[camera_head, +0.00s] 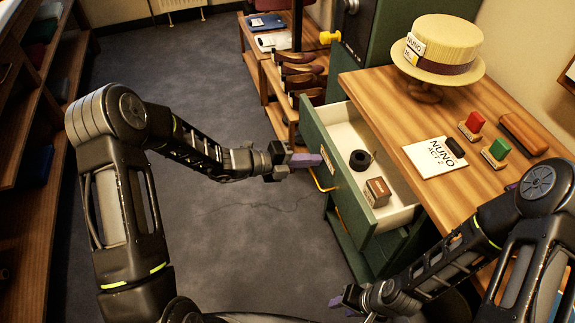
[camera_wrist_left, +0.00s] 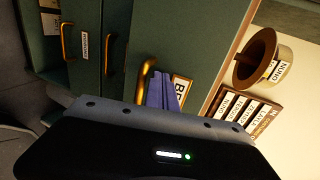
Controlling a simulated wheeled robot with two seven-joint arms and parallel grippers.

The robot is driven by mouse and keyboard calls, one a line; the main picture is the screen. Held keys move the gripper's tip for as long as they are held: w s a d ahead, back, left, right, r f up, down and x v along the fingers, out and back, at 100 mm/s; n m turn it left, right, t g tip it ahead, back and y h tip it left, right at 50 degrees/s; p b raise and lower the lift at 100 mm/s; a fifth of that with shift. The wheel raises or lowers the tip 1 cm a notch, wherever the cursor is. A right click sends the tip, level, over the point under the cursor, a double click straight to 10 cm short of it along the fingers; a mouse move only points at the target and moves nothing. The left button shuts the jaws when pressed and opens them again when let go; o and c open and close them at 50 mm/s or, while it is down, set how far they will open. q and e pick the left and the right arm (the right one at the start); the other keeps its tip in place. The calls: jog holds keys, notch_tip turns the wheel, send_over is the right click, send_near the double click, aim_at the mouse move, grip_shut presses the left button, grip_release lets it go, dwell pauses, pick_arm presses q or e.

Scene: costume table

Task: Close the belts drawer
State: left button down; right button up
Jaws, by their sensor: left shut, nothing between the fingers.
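The open green drawer (camera_head: 313,137) sticks out from the green cabinet below the wooden tabletop. In the left wrist view its front (camera_wrist_left: 172,40) carries a brass handle (camera_wrist_left: 146,72) and a label (camera_wrist_left: 181,88) starting "BE", partly hidden by my fingers. My left gripper (camera_head: 316,160) is shut and empty, its purple fingers pointing at the drawer front; they also show in the left wrist view (camera_wrist_left: 161,93), beside the handle and label. Whether they touch the front I cannot tell. My right gripper (camera_head: 345,298) is low, in front of the cabinet; its finger opening is unclear.
In the drawer are a dark roll (camera_head: 361,159) and a small labelled box (camera_head: 376,192). On the tabletop are a straw hat (camera_head: 440,42) on a stand, a paper (camera_head: 430,160), red and green blocks. A shoe rack (camera_head: 268,70) stands behind. The floor left of the drawer is clear.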

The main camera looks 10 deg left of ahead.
aim_at(352, 154)
pick_arm(q)
jog(key=w+d, duration=0.2)
jog(key=d, duration=0.1)
jog(key=w+d, duration=0.2)
jog(key=d, duration=0.2)
jog(key=w+d+b, duration=0.1)
jog(key=w+d, duration=0.1)
jog(key=d, duration=0.1)
jog(key=shift+w+d, duration=0.35)
jog(key=shift+w, duration=0.05)
jog(key=shift+w+d, duration=0.15)
jog(key=shift+d, duration=0.05)
jog(key=shift+r, duration=0.1)
pick_arm(e)
jog(key=shift+s+f, duration=0.1)
jog(key=shift+f, duration=0.4)
pick_arm(q)
jog(key=shift+d, duration=0.15)
jog(key=shift+r, duration=0.1)
